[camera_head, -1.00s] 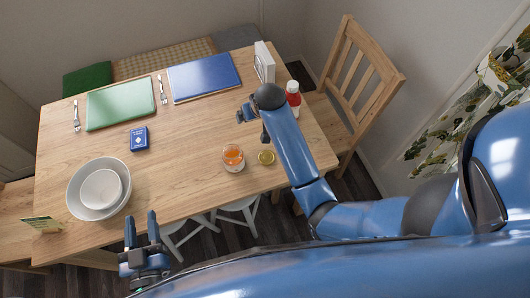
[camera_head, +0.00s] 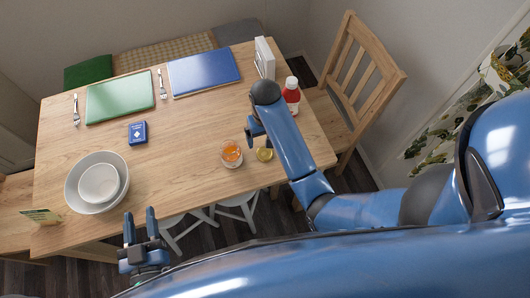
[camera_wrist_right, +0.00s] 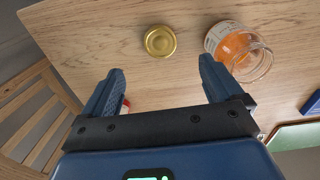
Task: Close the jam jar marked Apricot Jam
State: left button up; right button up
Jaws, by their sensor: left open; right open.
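An open glass jar (camera_head: 230,158) with orange jam stands near the table's front edge; it also shows in the right wrist view (camera_wrist_right: 238,50). Its label is too small to read. A gold lid (camera_head: 264,155) lies on the table just right of the jar, apart from it; in the right wrist view the lid (camera_wrist_right: 160,41) is left of the jar. My right gripper (camera_wrist_right: 161,70) is open and empty, above the table near the lid; in the head view its fingers (camera_head: 253,131) are partly hidden by my arm. My left gripper (camera_head: 140,214) is open and empty off the front edge.
A red bottle with a white cap (camera_head: 291,97) stands close beside my right arm. Stacked bowls (camera_head: 82,170), a blue box (camera_head: 138,132), a green mat (camera_head: 120,97) and a blue mat (camera_head: 204,71) lie further left and back. A chair (camera_head: 362,75) stands at the right.

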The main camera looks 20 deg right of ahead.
send_over(265, 153)
jog(key=shift+s+f, duration=0.15)
jog(key=shift+f, duration=1.2)
jog(key=shift+s+f, duration=0.1)
jog(key=shift+f, duration=1.25)
jog(key=shift+a, duration=0.1)
jog(key=shift+w+f, duration=0.15)
jog(key=shift+f, duration=1.15)
jog(key=shift+w+f, duration=0.1)
jog(key=shift+f, duration=1.2)
jog(key=c, duration=1.1)
jog(key=shift+r, duration=0.2)
